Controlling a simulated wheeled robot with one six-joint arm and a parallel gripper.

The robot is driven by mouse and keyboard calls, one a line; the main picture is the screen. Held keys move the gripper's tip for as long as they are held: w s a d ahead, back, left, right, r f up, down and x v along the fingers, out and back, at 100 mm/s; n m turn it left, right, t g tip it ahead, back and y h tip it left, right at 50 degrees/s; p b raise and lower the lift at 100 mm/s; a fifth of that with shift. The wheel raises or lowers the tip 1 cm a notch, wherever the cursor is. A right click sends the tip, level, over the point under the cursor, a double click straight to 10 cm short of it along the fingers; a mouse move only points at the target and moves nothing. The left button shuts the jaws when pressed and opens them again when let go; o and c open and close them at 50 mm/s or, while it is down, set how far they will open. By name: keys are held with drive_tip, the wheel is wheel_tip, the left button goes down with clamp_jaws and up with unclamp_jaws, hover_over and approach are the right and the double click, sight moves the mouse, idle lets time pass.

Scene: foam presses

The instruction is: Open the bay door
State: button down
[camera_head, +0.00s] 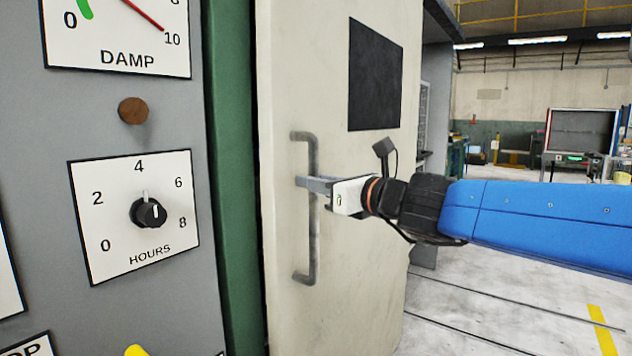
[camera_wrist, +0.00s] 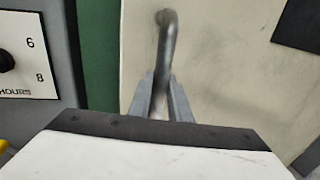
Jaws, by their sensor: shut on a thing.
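The bay door (camera_head: 350,262) is a cream panel with a dark square window (camera_head: 375,75). A dark gap shows between its left edge and the green frame (camera_head: 232,180). A grey vertical bar handle (camera_head: 312,245) is fixed on the door near that left edge. My gripper (camera_head: 304,183) is shut on the handle's upright bar, around its middle. In the wrist view the two fingers lie on either side of the handle (camera_wrist: 167,45), and the bar runs down between them. The door's far edge is partly hidden behind my arm.
On the left a grey panel (camera_head: 115,265) carries an HOURS dial (camera_head: 149,212), a DAMP gauge (camera_head: 118,40) and a brown button (camera_head: 133,110). Pale open floor (camera_head: 480,300) lies to the right, with a bench and a dark board (camera_head: 582,130) farther back.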

drive_tip(key=c, duration=1.6)
unclamp_jaws()
drive_tip(key=shift+c, duration=0.2)
drive_tip(key=v, duration=1.7)
drive_tip(key=shift+s, duration=0.15)
drive_tip(key=shift+d, duration=0.15)
